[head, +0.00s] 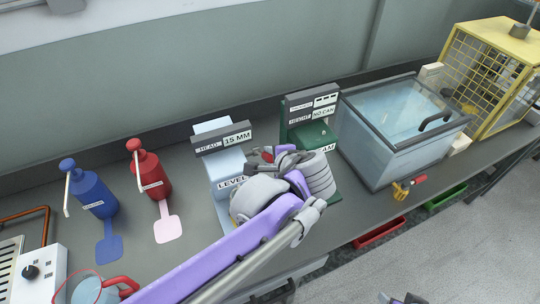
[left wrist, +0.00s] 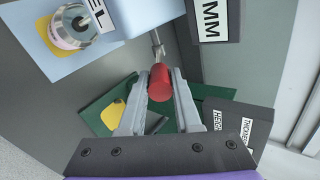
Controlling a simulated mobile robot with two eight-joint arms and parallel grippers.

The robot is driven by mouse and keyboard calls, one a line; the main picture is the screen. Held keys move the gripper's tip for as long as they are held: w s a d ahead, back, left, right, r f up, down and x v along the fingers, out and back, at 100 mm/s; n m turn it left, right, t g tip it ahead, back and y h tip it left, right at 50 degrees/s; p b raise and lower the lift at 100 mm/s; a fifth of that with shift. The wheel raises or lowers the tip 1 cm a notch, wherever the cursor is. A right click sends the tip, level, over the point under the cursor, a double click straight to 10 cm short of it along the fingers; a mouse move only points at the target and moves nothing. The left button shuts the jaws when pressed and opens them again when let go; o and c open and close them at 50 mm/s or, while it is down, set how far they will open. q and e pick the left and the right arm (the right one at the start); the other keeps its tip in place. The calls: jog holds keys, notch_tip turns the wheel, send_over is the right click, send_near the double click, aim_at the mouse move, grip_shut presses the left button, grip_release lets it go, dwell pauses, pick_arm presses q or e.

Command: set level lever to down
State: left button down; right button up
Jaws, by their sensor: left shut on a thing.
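The level lever has a red knob (left wrist: 160,80) on a thin metal stem (left wrist: 157,43), joined to the side of a light blue station (head: 226,172) labelled LEVEL. My left gripper (head: 274,157) is shut on the red knob, one finger on each side in the left wrist view (left wrist: 160,92). In the head view only a bit of the knob (head: 267,156) shows between the fingers, and my arm covers the station's lower part. A small grey part at the bottom edge of the head view may be my right gripper (head: 402,298); its fingers are not clear.
Just right of the lever stands a green station (head: 307,134) with a NO CAN display. Farther right are a glass-lidded tank (head: 378,160) and a yellow cage (head: 484,75). Blue (head: 92,190) and red (head: 150,175) pump bottles stand left. Bare bench lies between bottles and station.

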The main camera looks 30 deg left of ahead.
pick_arm(q)
jog(key=shift+f, duration=0.15)
jog(key=c, duration=0.6)
grip_release()
jog(key=v, duration=1.1)
